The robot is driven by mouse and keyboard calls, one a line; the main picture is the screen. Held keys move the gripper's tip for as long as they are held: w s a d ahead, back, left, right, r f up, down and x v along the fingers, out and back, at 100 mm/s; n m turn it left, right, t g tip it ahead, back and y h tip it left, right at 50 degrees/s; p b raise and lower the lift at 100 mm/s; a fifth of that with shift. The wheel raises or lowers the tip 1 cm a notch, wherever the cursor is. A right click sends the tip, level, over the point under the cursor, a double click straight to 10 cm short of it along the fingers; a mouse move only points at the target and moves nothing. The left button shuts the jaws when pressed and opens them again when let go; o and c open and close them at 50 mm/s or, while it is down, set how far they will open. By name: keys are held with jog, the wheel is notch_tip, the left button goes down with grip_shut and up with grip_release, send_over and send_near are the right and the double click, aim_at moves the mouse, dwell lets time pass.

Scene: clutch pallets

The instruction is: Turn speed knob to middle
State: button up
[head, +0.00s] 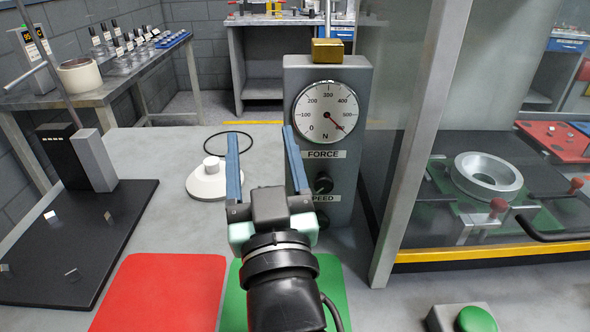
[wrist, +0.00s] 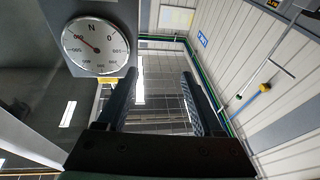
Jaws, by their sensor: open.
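The grey force gauge box (head: 350,90) stands upright on the table, with a round dial (head: 325,113) whose red needle points to the lower right. Below the dial are a FORCE label (head: 323,154), a black knob (head: 323,183) and a SPEED label (head: 325,198). A second dark knob (head: 322,218) shows below the SPEED label, partly hidden by my gripper; its setting cannot be read. My gripper (head: 261,132) is open and empty, its blue fingers just left of the box. In the wrist view the dial (wrist: 96,46) is upside down, left of my fingers (wrist: 161,72).
A white round base (head: 207,184) and a black cable loop lie left of my gripper. A red pad (head: 160,292) and a green pad (head: 338,285) lie in front. A grey post and clear panel (head: 415,130) stand close right of the box. A green button (head: 477,319) sits front right.

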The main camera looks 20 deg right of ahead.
jog(key=s+d+f+m+g+h+p, duration=0.15)
jog(key=d+f+g+p, duration=0.3)
jog(key=p, duration=0.55)
jog(key=g+p, duration=0.4)
jog(key=p, duration=0.6)
send_near(321, 223)
jog(key=s, duration=0.2)
jog(key=s+r+m, duration=0.1)
jog(key=shift+s+a+y, duration=0.25)
jog(key=shift+a, duration=0.1)
jog(key=shift+w+d+f, duration=0.1)
jog(key=shift+w+f, duration=0.05)
jog(key=shift+w, duration=0.2)
jog(key=shift+t, duration=0.25)
jog(key=x, duration=1.2)
jog(key=shift+d, duration=0.1)
grip_shut()
